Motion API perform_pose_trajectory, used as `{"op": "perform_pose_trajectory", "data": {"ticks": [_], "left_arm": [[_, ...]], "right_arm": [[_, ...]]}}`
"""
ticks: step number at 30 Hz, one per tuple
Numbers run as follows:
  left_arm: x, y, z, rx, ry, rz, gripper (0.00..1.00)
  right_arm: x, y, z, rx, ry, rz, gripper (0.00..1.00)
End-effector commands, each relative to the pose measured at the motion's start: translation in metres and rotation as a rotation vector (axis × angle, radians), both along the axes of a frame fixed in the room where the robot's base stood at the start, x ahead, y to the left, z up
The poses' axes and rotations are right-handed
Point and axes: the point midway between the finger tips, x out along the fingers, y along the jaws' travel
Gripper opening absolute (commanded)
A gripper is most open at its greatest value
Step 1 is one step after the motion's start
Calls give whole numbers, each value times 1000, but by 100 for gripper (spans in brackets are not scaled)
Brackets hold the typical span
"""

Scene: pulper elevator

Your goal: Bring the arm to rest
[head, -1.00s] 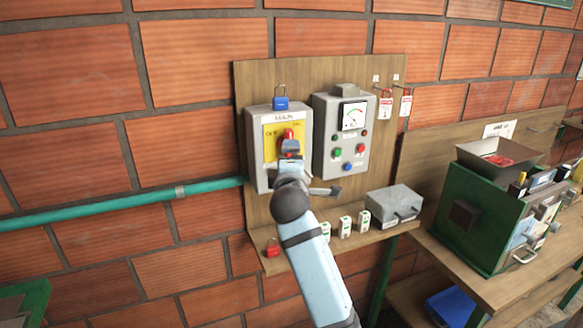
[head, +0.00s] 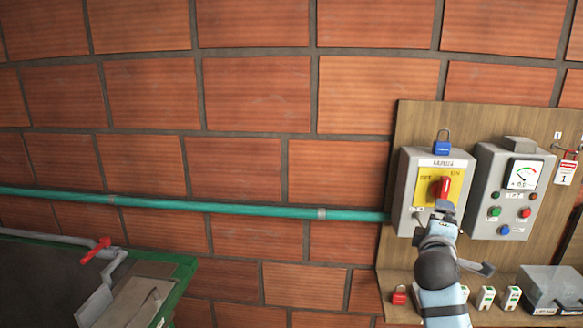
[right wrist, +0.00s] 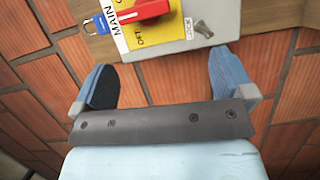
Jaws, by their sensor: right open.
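My right arm reaches up in the head view, with its gripper (head: 440,215) in front of the lower part of the grey MAIN switch box. In the right wrist view the gripper (right wrist: 165,90) is open and empty, its two fingers wide apart below the box edge. The MAIN box (head: 405,195) has a yellow plate (head: 427,186) and a red rotary handle (head: 440,187). The red handle also shows in the right wrist view (right wrist: 150,10), beyond the fingers and apart from them. My left gripper is not in view.
A blue padlock (head: 441,147) sits on top of the box. A grey control box (head: 495,190) with a meter stands beside it. A red padlock (head: 399,296) and several small blocks are on the shelf below. A teal pipe (head: 250,209) runs along the brick wall.

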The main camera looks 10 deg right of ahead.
Motion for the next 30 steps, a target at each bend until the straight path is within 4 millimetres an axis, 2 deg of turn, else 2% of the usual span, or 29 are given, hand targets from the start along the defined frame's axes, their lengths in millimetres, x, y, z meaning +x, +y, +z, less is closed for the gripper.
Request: {"op": "perform_pose_trajectory", "data": {"ticks": [4,6,8,9,11,12,14,15,18,21,24,27,30], "left_arm": [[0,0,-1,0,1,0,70],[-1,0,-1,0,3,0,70],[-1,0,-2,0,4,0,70],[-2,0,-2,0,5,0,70],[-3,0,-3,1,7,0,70],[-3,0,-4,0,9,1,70],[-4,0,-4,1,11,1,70],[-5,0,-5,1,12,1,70],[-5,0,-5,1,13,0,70],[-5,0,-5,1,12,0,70],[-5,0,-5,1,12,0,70],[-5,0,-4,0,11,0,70],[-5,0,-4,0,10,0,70]], "right_arm": [[-17,29,-84,159,23,123,100],[-34,48,-133,283,36,188,100],[-53,63,-172,398,49,236,100],[-68,74,-197,481,60,262,100],[-92,90,-233,608,77,289,100],[-111,101,-256,695,92,303,100],[-140,115,-287,830,113,311,100],[-162,125,-307,922,127,310,100],[-214,147,-347,1139,159,285,100],[-260,162,-374,1317,182,242,100],[-293,173,-390,1443,195,198,100],[-310,178,-397,1511,198,171,100],[-313,180,-399,1525,199,165,100]]}}
